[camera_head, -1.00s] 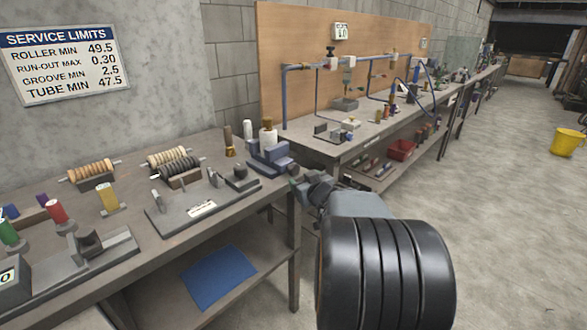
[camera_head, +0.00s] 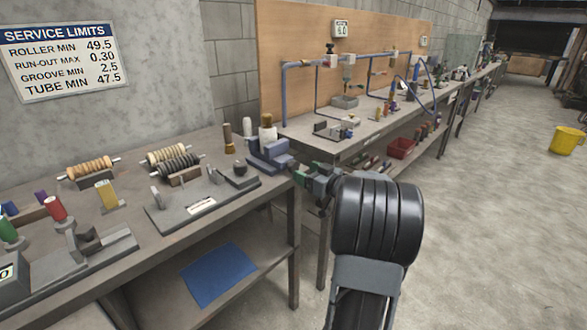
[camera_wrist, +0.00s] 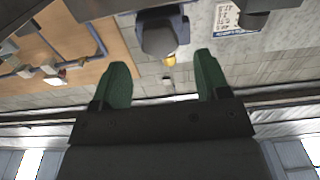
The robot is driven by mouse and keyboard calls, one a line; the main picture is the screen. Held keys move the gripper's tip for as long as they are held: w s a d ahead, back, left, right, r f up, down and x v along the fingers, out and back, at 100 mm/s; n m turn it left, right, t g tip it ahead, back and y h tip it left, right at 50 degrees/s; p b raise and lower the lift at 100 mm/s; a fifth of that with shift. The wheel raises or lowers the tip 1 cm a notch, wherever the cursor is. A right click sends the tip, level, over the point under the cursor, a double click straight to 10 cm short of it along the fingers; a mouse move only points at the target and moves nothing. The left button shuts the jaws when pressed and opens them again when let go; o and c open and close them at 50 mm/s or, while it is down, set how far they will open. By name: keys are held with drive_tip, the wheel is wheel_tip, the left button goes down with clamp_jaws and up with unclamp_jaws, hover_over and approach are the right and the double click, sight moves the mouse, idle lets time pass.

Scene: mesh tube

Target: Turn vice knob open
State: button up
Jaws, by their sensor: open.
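The blue-grey vice (camera_head: 270,154) stands at the right end of the near bench. In the wrist view, which is upside down, the vice (camera_wrist: 180,22) is at the top centre with its round dark knob (camera_wrist: 158,38) facing the camera. My gripper (camera_head: 297,168) is just right of the vice in the head view, its knob side mostly hidden there. In the wrist view my gripper (camera_wrist: 164,72) has two green fingers spread apart with nothing between them. The knob lies beyond the gap and looks apart from the fingertips.
A bottle with a brown top (camera_head: 267,130) stands behind the vice. A grey fixture plate (camera_head: 205,205) and rollers (camera_head: 166,154) lie to its left. A second bench with blue piping (camera_head: 310,66) is at the back. The floor on the right is clear up to a yellow bucket (camera_head: 566,141).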

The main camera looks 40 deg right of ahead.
sight(296, 167)
drive_tip(key=shift+w+a, duration=0.15)
drive_tip(key=shift+w, duration=0.8)
drive_tip(key=shift+w+a, duration=0.2)
drive_tip(key=shift+w, duration=0.75)
drive_tip(key=shift+w+a, duration=0.15)
drive_tip(key=shift+w, duration=0.8)
drive_tip(key=c, duration=0.9)
